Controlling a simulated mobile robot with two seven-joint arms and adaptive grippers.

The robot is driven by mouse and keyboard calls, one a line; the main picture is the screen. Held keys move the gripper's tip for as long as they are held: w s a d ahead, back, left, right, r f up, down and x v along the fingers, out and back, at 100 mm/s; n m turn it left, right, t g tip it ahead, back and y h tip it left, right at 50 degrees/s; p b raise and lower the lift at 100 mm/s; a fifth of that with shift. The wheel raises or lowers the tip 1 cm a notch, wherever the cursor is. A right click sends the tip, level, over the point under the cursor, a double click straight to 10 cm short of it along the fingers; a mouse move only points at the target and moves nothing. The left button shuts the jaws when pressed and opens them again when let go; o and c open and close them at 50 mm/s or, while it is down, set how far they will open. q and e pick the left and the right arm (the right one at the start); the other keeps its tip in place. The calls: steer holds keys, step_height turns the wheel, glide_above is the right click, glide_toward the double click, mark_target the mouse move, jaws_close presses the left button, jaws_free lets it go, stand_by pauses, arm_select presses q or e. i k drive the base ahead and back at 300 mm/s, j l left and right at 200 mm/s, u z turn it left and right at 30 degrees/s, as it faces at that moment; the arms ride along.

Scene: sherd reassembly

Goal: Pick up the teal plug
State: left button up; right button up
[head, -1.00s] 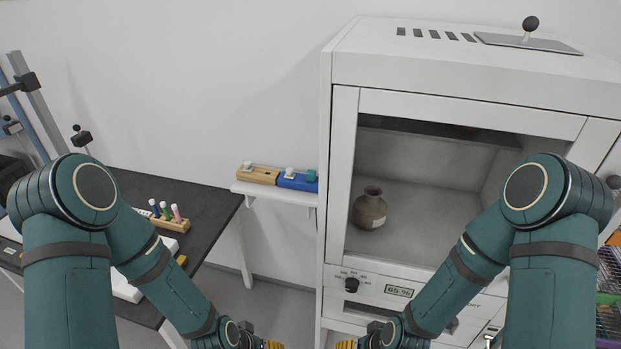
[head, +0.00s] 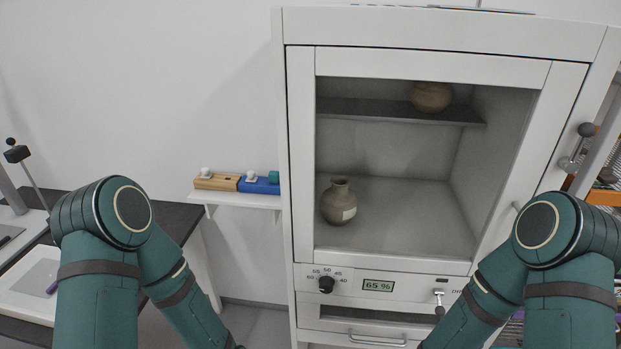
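The teal plug (head: 273,176) sits at the right end of the blue block (head: 258,186) on a small white wall shelf (head: 238,201). It is small in view, and I cannot tell how deep it sits in the block. A white plug (head: 251,177) stands on the same block, to its left. A wooden block (head: 217,182) with another white plug (head: 206,172) lies to the left of the blue block. Both my arms run down out of the bottom of the picture, so neither gripper shows.
A white cabinet (head: 302,150) stands right of the shelf, close to the teal plug. Inside are a brown jar (head: 339,203) and another pot (head: 432,96) on a dark shelf (head: 380,109). A dark-topped table (head: 178,218) is at left. The wall above the blocks is clear.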

mark_target(274, 176)
steer(key=j+z, duration=0.15)
steer(key=z, duration=1.25)
steer(key=k+j, duration=0.1)
steer(key=j, duration=0.85)
steer(key=k+z, duration=0.05)
